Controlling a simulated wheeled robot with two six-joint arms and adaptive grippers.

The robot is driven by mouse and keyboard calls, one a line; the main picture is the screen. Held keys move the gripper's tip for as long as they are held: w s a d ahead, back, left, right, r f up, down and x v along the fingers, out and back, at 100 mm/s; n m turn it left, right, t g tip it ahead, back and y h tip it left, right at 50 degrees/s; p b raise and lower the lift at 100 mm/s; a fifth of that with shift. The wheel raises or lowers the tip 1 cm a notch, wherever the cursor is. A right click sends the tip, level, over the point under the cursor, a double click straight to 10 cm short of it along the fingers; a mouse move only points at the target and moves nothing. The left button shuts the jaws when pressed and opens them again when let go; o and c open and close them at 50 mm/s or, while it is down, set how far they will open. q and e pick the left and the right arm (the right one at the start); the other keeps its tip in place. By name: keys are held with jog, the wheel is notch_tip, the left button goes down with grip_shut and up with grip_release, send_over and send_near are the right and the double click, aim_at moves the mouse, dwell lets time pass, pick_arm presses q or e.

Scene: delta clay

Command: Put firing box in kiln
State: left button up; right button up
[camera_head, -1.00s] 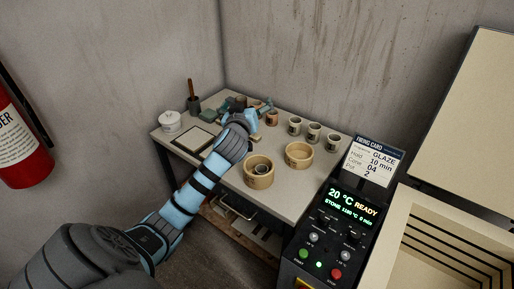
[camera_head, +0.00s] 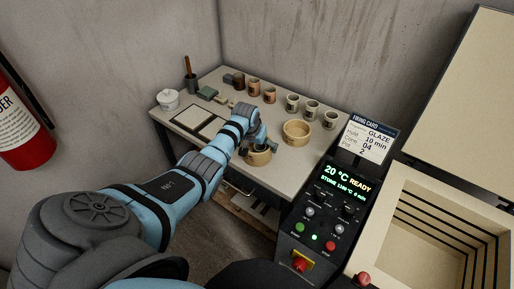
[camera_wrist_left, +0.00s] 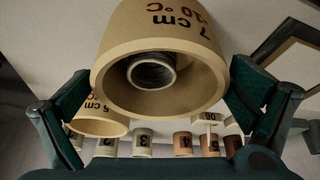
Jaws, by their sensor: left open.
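A round tan firing box (camera_head: 259,158) stands on the table near its front edge, partly hidden by my left gripper (camera_head: 263,141). In the left wrist view this box (camera_wrist_left: 160,35) carries a "7 cm" label and a small dark pot sits inside it. My left gripper's fingers are spread to either side of the box, with gaps visible. A second tan box (camera_head: 297,131) stands just right of it on the table; in the wrist view it (camera_wrist_left: 97,122) is marked "5 cm". The kiln (camera_head: 440,215) stands open at the right with an empty-looking chamber. My right gripper is not seen.
The kiln lid (camera_head: 465,105) is raised. A control panel (camera_head: 328,215) reads 20 °C READY, with a firing card (camera_head: 370,140) above. Several cups (camera_head: 292,103) line the table's back. A fire extinguisher (camera_head: 20,135) hangs left.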

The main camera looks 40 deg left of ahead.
pick_arm(q)
jog(key=shift+x, duration=0.9)
jog(key=shift+r, duration=0.1)
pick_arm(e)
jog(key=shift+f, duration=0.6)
pick_arm(q)
jog(key=c, duration=1.3)
pick_arm(e)
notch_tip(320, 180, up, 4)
jog(key=p, duration=0.3)
jog(key=shift+p, duration=0.4)
pick_arm(q)
notch_tip(320, 180, up, 20)
jog(key=shift+r, duration=0.1)
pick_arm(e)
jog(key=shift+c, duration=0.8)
